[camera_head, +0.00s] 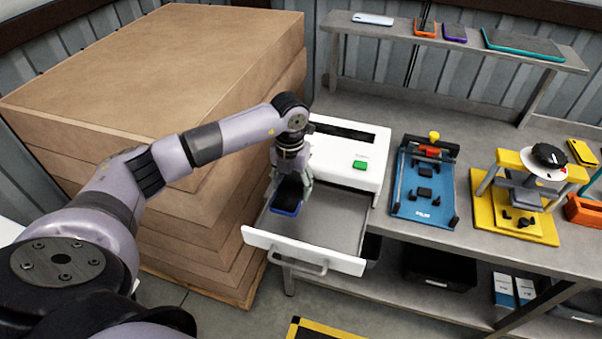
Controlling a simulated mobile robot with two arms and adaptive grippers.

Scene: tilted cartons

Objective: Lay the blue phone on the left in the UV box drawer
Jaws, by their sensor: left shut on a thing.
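The UV box (345,158) is a white unit with a green button on the bench. Its drawer (335,220) is pulled out, with a grey floor and a white front with a handle. The blue phone (287,198), dark-faced with a blue rim, is at the left part of the drawer. My left gripper (290,180) points down and is shut on the phone's far end. I cannot tell whether the phone touches the drawer floor. My right gripper is not in view.
Stacked cartons (160,70) stand close on the left, beside my left arm. A blue fixture (424,182) and a yellow press (515,200) stand right of the box. A shelf (455,45) with several devices runs above. The drawer's right part is clear.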

